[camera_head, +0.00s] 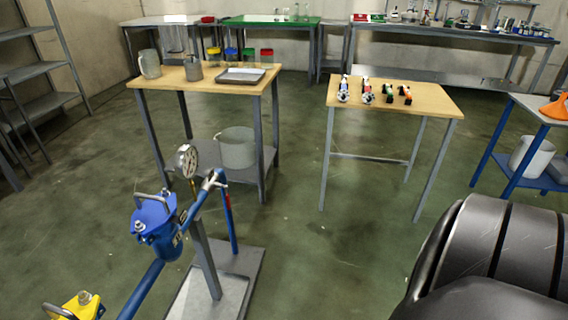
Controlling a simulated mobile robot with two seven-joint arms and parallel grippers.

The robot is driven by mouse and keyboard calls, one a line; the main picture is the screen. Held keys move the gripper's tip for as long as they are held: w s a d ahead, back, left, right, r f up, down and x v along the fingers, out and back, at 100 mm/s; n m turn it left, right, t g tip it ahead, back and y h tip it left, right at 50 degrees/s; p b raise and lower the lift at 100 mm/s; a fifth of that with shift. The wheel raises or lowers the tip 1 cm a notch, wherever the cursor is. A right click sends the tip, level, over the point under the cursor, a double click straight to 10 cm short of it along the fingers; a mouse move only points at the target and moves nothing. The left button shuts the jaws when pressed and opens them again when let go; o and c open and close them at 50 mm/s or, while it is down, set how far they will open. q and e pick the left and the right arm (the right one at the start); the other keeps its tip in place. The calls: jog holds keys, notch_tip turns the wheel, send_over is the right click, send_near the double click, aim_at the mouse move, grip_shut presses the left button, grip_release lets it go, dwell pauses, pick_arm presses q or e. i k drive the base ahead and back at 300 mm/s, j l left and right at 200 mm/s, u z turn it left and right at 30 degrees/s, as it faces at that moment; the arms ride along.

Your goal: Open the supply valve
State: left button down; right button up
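A pipe stand with blue piping (143,288) stands at the lower left on a flat grey base (245,262). It carries a blue body with a blue top and a grey looped handle (154,213). A round dial gauge (187,160) sits just behind it. A yellow fitting with a similar looped handle (82,305) is cut off by the bottom left edge. I cannot tell which of these parts is the supply valve, or whether it is open. Neither of my grippers shows. A large black rounded part, likely my own arm, fills the lower right.
A wooden-topped table (205,90) with metal vessels and a tray stands behind the stand. Another wooden-topped table (435,101) holds several small valve-like fittings. A blue-framed table (540,110) is at the right. The floor (330,250) between stand and black part is clear.

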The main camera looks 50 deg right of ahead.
aim_at(227, 196)
jog(key=z, duration=1.1)
jog(key=i+l+u, duration=0.25)
jog(key=i+l, duration=0.15)
jog(key=l, duration=0.25)
jog(key=i+l+u, duration=0.1)
jog(key=l, duration=0.25)
jog(key=i+l+u, duration=0.1)
jog(key=l, duration=0.25)
jog(key=i+l+u, duration=0.15)
jog(key=l, duration=0.25)
jog(key=i+l+u, duration=0.1)
jog(key=i+l, duration=0.15)
jog(key=l, duration=0.15)
jog(key=i+l+u, duration=0.1)
jog(key=l, duration=0.3)
